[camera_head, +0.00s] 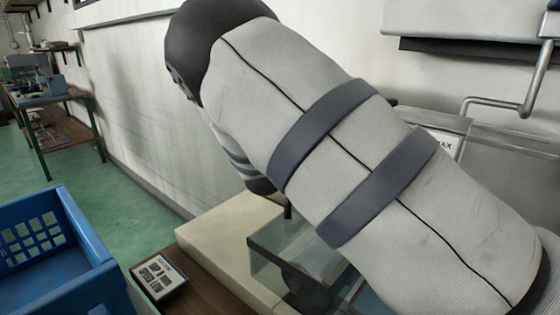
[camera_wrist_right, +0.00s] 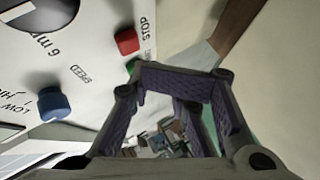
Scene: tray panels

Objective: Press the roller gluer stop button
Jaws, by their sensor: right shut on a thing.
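The red button (camera_wrist_right: 127,41) sits on a white panel (camera_wrist_right: 95,55) in the right wrist view, beside the word STOP. A green button (camera_wrist_right: 133,67) lies just below it, partly hidden by my right gripper (camera_wrist_right: 183,82). The gripper's fingers are drawn together, with their tips close to the green button and a little below and right of the red one. Whatever is between the fingertips cannot be made out, and contact with the panel cannot be told. In the head view my right arm hides the gripper and both buttons. My left gripper is not in view.
A blue knob (camera_wrist_right: 53,104) and a dark round dial (camera_wrist_right: 46,14) are on the same panel. In the head view, a blue crate (camera_head: 98,253) stands at lower left beside a small dark-keyed device (camera_head: 158,277). A pale block (camera_head: 215,250) lies below my arm.

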